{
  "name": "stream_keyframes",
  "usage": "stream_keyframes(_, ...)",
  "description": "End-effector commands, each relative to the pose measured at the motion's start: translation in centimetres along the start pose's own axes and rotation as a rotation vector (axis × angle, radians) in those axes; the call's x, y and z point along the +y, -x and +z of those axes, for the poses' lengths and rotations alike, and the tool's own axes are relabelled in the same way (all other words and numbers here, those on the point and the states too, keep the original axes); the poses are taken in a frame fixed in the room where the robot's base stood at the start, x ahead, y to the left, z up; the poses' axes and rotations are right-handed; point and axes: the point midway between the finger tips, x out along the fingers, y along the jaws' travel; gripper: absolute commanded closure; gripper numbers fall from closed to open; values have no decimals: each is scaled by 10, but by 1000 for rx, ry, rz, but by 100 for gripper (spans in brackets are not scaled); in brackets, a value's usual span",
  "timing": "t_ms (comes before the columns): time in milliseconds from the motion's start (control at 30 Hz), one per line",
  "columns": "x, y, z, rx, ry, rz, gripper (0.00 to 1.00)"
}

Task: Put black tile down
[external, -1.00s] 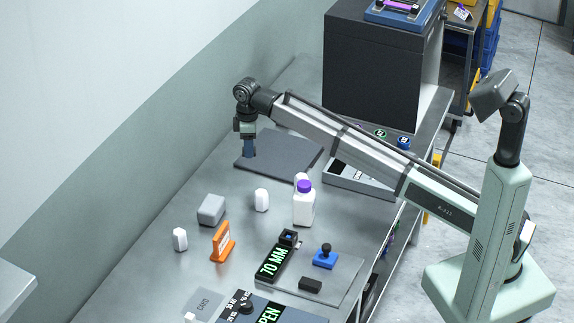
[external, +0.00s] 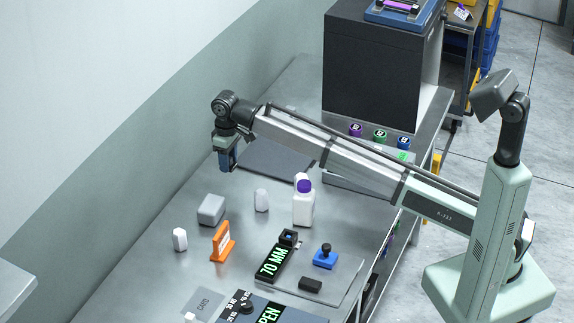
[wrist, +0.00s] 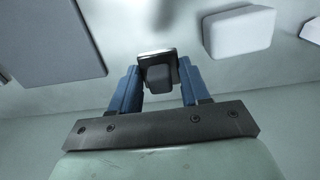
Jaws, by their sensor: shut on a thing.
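In the wrist view a small black tile (wrist: 159,72) with a raised dark grip and a pale edge sits between the two blue fingers of my gripper (wrist: 158,82). The fingers are shut on it from both sides. In the external view my gripper (external: 228,163) points down above the steel bench, near the wall and just left of the dark flat slab (external: 277,157). The tile can hardly be made out there, and its exact height over the bench cannot be told.
A grey block (external: 211,209) stands in front of my gripper, with a white block (external: 261,200) to its right. A white bottle (external: 303,207) with a purple cap and an orange stand (external: 223,242) stand further forward. Bare bench lies left of the dark slab.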

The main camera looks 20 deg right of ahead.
Motion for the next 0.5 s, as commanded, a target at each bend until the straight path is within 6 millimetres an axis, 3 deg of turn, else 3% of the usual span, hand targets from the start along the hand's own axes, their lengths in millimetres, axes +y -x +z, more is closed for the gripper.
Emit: stream_keyframes(500, 0, -61, 1, -1, -15, 0, 85)
